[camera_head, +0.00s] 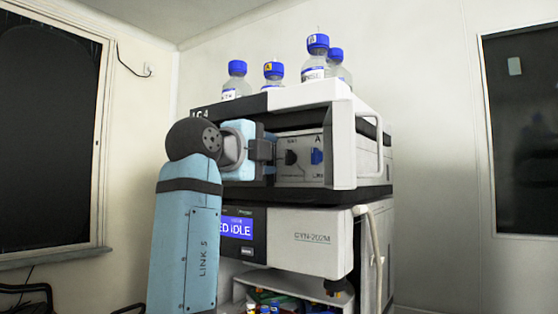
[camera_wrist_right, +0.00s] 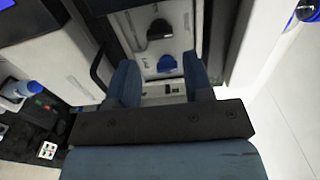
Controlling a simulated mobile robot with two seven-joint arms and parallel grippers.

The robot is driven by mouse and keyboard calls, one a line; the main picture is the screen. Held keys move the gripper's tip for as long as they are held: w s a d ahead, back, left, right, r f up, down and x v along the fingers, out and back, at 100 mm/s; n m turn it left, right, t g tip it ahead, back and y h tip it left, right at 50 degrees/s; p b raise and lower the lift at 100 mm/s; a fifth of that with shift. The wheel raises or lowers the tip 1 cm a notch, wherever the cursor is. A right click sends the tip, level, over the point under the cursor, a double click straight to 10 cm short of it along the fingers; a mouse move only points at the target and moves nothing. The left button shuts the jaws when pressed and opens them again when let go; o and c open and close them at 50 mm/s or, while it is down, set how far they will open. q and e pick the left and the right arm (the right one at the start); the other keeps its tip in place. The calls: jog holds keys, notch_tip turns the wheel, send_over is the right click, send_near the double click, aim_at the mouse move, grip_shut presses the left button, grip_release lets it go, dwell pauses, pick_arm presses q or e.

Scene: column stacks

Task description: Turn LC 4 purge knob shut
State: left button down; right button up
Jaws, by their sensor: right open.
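The LC 4 stack (camera_head: 298,221) stands in the middle of the head view, its upper module open at the front. On the recessed panel are a black knob (camera_head: 290,157) and, to its right, a blue knob (camera_head: 316,156) under a letter A. I cannot read which one is the purge knob. My right gripper (camera_head: 267,150) is at the left of this panel. In the right wrist view its open fingers (camera_wrist_right: 162,80) are empty and point at the panel. The blue knob (camera_wrist_right: 167,63) shows between and beyond the fingertips, the black knob (camera_wrist_right: 160,29) farther up. My left gripper is not in view.
A white door or side panel (camera_head: 342,145) juts out right of the knobs. Several blue-capped bottles (camera_head: 236,82) stand on top. A lower module (camera_head: 312,239) has a lit display, and a pale tube (camera_head: 375,240) hangs at its right. Small bottles (camera_head: 272,309) sit below.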

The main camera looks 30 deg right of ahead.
jog(key=v, duration=0.8)
jog(key=shift+b, duration=0.4)
